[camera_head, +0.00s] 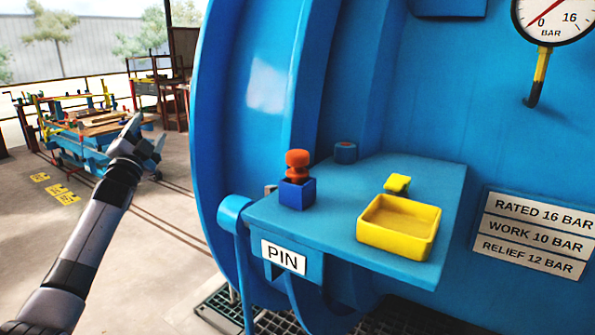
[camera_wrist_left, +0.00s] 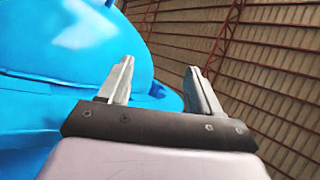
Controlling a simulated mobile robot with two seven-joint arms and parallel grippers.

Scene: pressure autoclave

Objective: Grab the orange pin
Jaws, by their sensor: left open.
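The orange pin (camera_head: 297,163) stands upright in a small blue block (camera_head: 297,193) on the blue shelf (camera_head: 340,240), above the label "PIN". My left gripper (camera_head: 146,133) is raised at the left of the head view, well apart from the pin and left of the blue vessel. In the left wrist view its two fingers (camera_wrist_left: 160,85) are spread with nothing between them. The pin does not show in the wrist view. My right gripper is not in view.
A yellow tray (camera_head: 405,250) and a small yellow piece (camera_head: 397,183) sit right of the pin. A short blue cylinder (camera_head: 345,152) is behind it. The blue vessel wall (camera_head: 262,110) rises behind the shelf.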

